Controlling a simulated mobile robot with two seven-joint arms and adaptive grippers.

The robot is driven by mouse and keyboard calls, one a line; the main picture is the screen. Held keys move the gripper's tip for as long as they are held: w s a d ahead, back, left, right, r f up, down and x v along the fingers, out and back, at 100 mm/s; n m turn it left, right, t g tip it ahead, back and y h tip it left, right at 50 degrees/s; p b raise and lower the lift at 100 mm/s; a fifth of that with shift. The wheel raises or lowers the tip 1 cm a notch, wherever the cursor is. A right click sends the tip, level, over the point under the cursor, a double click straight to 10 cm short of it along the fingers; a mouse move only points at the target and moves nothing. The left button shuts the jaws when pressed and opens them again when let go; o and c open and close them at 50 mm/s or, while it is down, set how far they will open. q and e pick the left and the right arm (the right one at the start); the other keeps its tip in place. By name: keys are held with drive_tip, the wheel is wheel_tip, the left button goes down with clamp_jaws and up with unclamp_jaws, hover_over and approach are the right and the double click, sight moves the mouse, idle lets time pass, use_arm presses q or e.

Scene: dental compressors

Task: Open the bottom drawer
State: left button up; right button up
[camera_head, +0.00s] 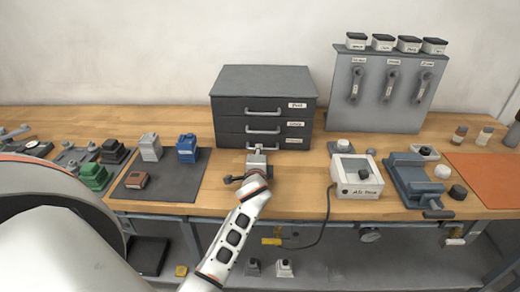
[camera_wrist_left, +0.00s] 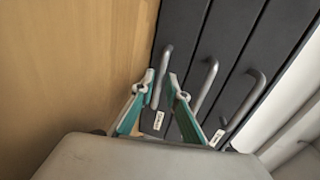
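A dark grey three-drawer cabinet (camera_head: 263,103) stands on the wooden workbench, with all drawers closed. Its bottom drawer (camera_head: 292,143) has a pale metal handle, partly hidden behind my gripper in the head view. My left gripper (camera_head: 256,152) is in front of this handle. In the left wrist view the cabinet appears turned on its side, with the bottom drawer nearest the wood. There my left gripper (camera_wrist_left: 163,82) is open, its two fingers apart on either side of the bottom handle (camera_wrist_left: 162,75). Contact with the handle cannot be told. My right gripper is not in view.
A dark mat (camera_head: 185,187) with grey and blue blocks lies left of the gripper.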

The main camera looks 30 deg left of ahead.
use_arm(q)
drive_tip(key=shift+x, duration=1.15)
drive_tip(key=shift+w+a+f, duration=0.1)
drive_tip(key=shift+w+a, duration=0.05)
drive_tip(key=shift+w, duration=0.2)
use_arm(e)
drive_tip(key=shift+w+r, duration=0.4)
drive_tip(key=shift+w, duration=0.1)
use_arm(q)
clamp_jaws()
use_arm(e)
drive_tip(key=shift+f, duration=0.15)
use_arm(q)
drive_tip(key=shift+s, duration=0.1)
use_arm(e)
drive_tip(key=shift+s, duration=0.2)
